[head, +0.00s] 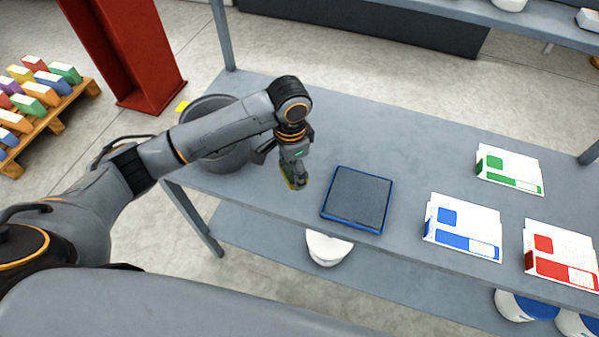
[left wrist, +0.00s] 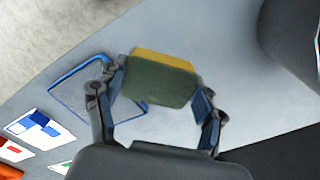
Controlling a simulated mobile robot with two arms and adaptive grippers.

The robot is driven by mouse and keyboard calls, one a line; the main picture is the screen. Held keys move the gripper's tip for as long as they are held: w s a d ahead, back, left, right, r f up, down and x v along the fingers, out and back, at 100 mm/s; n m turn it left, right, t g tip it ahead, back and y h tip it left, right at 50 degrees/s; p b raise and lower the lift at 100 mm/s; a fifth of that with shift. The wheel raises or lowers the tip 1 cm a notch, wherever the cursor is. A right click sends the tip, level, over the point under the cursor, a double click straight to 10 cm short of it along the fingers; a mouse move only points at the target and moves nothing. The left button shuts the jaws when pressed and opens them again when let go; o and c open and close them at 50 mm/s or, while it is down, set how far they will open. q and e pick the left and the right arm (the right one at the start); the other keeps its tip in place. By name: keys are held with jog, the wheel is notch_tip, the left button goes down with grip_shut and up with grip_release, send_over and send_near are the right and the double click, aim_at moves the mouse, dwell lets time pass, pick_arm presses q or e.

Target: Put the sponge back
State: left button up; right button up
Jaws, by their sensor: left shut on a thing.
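A green and yellow sponge (left wrist: 160,82) is held between the fingers of my left gripper (left wrist: 160,100) in the left wrist view. In the head view the sponge (head: 287,184) shows only in part, at the tips of the left gripper (head: 295,180), above the grey table. A shallow tray with a blue rim (head: 322,207) and a dark grey inside lies on the table just right of the gripper. The tray (left wrist: 58,78) also shows beyond the left finger in the left wrist view. My right gripper is not in view.
A dark grey bucket (head: 213,160) stands on the table behind my left arm. Cards in blue (head: 462,229), green (head: 510,169) and red (head: 560,256) lie to the right. The table's back middle is clear. White containers sit on the shelf below.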

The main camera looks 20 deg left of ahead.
pick_arm(q)
jog(key=w+f, duration=0.1)
jog(key=f, duration=0.1)
jog(key=w+f, duration=0.1)
jog(key=shift+w+d+f, duration=0.2)
jog(key=shift+w+d, duration=0.05)
jog(key=shift+w, duration=0.05)
jog(key=shift+w+d+f, duration=0.1)
jog(key=shift+w+f, duration=0.25)
jog(key=shift+f, duration=0.05)
notch_tip(320, 180, down, 3)
jog(key=shift+f, duration=0.15)
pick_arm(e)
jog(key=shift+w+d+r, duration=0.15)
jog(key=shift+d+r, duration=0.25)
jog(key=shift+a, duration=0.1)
pick_arm(q)
jog(key=o, duration=1.1)
jog(key=shift+f, duration=0.1)
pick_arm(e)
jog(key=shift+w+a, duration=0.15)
pick_arm(q)
notch_tip(320, 180, up, 12)
jog(key=shift+r+b, duration=0.2)
jog(key=shift+b, duration=0.1)
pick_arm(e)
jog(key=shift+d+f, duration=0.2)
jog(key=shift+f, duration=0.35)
